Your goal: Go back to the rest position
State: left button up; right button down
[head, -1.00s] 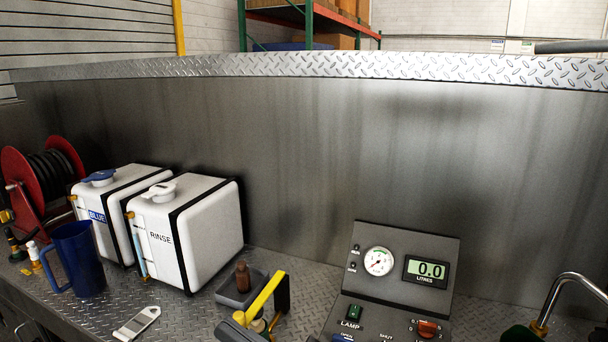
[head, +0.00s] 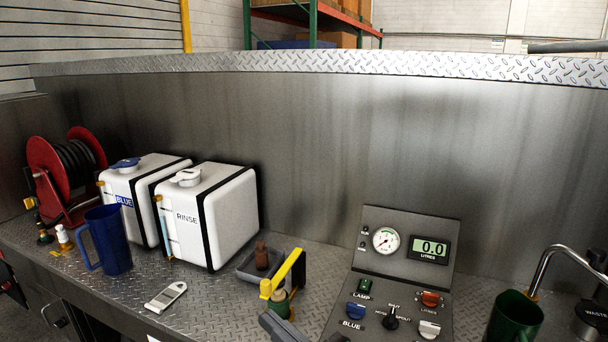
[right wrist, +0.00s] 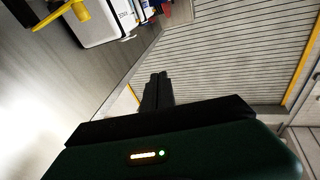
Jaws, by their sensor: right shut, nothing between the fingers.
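My right gripper (head: 278,326) shows at the bottom edge of the head view as dark grey fingers, below the yellow-topped bracket (head: 284,274) and left of the control panel. In the right wrist view its two black fingers (right wrist: 157,92) are together, with nothing between them. They point toward a slatted wall (right wrist: 220,50). A yellow bar (right wrist: 62,18) and a white tank (right wrist: 102,22) are at the upper left there. Most of the right arm is outside the head view. My left gripper is not in view.
On the metal deck stand a red hose reel (head: 65,170), a blue jug (head: 108,240), a BLUE tank (head: 130,190), a RINSE tank (head: 225,225), a grey tray (head: 245,268), the control panel (head: 405,240) and a green jug (head: 515,318). A metal wall rises behind.

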jog(key=d+f+m+g+h, duration=0.4)
jog(key=d+f+m+h, duration=0.3)
jog(key=d+f+h, duration=0.95)
jog(key=s+d+f+m+g+y, duration=0.2)
jog(key=s+d+f+g, duration=0.5)
jog(key=s+f, duration=0.55)
jog(key=s+b+x, duration=0.2)
jog(key=b+x, duration=0.9)
jog(key=w+p+v, duration=0.3)
jog(key=p+v, duration=1.1)
jog(key=p, duration=0.1)
jog(key=shift+s+d+r, duration=0.3)
jog(key=shift+r, duration=0.3)
